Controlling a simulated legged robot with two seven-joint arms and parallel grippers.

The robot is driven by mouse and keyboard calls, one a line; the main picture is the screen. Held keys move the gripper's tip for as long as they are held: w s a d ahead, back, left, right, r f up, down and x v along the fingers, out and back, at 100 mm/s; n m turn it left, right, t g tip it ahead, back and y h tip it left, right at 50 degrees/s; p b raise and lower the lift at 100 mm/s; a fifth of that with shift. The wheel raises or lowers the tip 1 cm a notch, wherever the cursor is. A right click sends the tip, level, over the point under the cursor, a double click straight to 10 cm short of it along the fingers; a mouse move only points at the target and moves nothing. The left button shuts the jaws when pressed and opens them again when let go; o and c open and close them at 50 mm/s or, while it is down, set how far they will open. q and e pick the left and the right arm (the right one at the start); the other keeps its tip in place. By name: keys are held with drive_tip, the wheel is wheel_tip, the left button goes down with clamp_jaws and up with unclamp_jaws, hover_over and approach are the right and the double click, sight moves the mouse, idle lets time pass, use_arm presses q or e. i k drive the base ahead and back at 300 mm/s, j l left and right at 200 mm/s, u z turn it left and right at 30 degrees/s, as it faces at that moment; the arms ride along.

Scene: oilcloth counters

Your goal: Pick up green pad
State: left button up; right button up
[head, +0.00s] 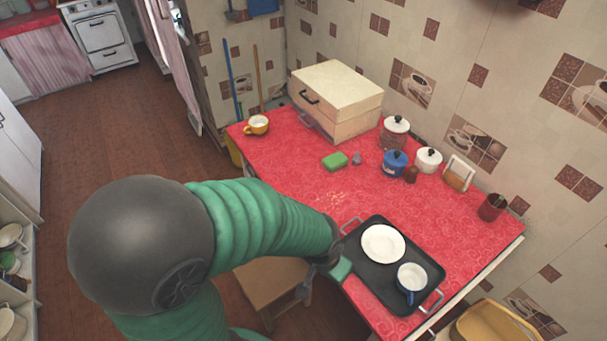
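The green pad (335,161), a small green block, lies flat on the red counter near the back, in front of the wooden box. My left arm comes in from the left, and its gripper (327,268) is at the counter's front edge, beside the black tray. It is well nearer to me than the pad and apart from it. The gripper is small and partly hidden by its own arm, so I cannot tell whether it is open or shut. My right gripper is not in view.
A black tray (372,283) holds a white plate (383,245) and a blue-white mug (411,276). A small grey object (357,158) lies beside the pad. A yellow cup (257,125), wooden box (345,85) and several pots stand around.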

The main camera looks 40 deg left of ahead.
sight(333, 162)
drive_tip(key=u, duration=1.15)
drive_tip(key=j+u, duration=0.25)
drive_tip(key=u, duration=0.2)
drive_tip(key=j+u, duration=0.55)
drive_tip(key=u, duration=0.3)
drive_tip(key=i+j+u, duration=0.25)
drive_tip(key=i+j, duration=0.2)
drive_tip(key=i+j+u, duration=0.25)
drive_tip(key=i, duration=0.3)
drive_tip(key=i+z, duration=0.45)
drive_tip(key=i+j+z, duration=0.1)
drive_tip(key=z, duration=0.35)
drive_tip(key=i+j+z, duration=0.25)
drive_tip(key=i+z, duration=0.35)
drive_tip(key=z, duration=0.4)
drive_tip(key=i+z, duration=0.15)
drive_tip(key=z, duration=0.35)
drive_tip(key=i+j+z, duration=0.1)
drive_tip(key=z, duration=0.35)
drive_tip(key=j+z, duration=0.15)
drive_tip(key=z, duration=0.35)
drive_tip(key=i+j+z, duration=0.15)
drive_tip(key=z, duration=0.35)
drive_tip(key=j+z, duration=0.15)
drive_tip(key=z, duration=0.35)
drive_tip(key=i+j+z, duration=0.2)
drive_tip(key=z, duration=0.25)
drive_tip(key=i+j+z, duration=0.2)
drive_tip(key=j+z, duration=0.25)
